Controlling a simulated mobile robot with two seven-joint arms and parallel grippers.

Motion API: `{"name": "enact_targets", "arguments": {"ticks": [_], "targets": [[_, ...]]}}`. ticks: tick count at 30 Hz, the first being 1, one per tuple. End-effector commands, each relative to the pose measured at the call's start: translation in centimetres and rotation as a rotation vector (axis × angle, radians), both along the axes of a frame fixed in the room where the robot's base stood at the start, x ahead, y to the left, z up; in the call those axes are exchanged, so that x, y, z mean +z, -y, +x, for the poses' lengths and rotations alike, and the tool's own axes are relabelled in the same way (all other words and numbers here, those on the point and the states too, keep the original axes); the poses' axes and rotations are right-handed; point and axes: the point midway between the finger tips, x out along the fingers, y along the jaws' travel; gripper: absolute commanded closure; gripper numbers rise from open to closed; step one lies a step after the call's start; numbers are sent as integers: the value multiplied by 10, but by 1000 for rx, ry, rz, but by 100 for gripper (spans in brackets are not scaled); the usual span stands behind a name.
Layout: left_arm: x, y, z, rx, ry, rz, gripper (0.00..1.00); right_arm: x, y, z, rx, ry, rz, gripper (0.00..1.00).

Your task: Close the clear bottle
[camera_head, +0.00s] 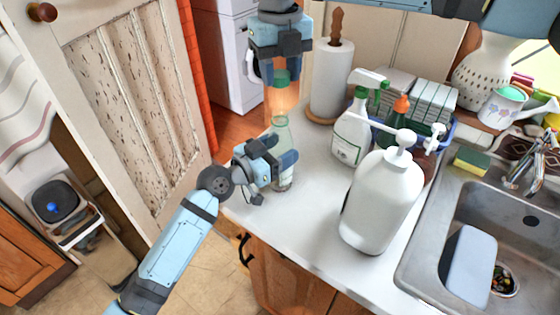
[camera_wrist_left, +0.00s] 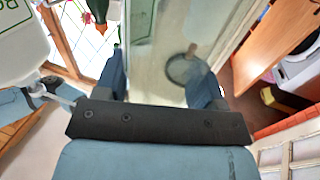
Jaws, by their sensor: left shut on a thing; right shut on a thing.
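The clear bottle (camera_head: 281,133) stands upright near the counter's left edge, its top showing above my left gripper. My left gripper (camera_head: 284,165) is shut around the bottle's body and hides part of it. In the left wrist view the clear bottle (camera_wrist_left: 168,60) fills the space between the fingers. My right gripper (camera_head: 281,74) comes down from above and is shut on a green cap (camera_head: 281,79). The cap is above the bottle's mouth, with an apparent gap between them. Its exact alignment with the mouth cannot be told.
A large white pump bottle (camera_head: 382,200) stands right of the clear bottle, close to the sink (camera_head: 470,215). A spray bottle (camera_head: 351,130) and a paper towel roll (camera_head: 331,80) stand behind. The counter just right of the clear bottle (camera_head: 315,190) is bare.

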Motion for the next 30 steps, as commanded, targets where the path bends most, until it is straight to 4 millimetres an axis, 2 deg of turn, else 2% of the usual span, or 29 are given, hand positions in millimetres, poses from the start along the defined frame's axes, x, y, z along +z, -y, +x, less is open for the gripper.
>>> {"name": "enact_targets", "arguments": {"ticks": [4, 13, 30], "targets": [[0, 0, 0, 0, 0, 0, 80, -9, 0, 0, 0, -1, 0, 81], [0, 0, 0, 0, 0, 0, 80, -49, 0, 0, 1, -4, 1, 81], [0, 0, 0, 0, 0, 0, 80, -52, 0, 0, 0, -2, 1, 81]]}}
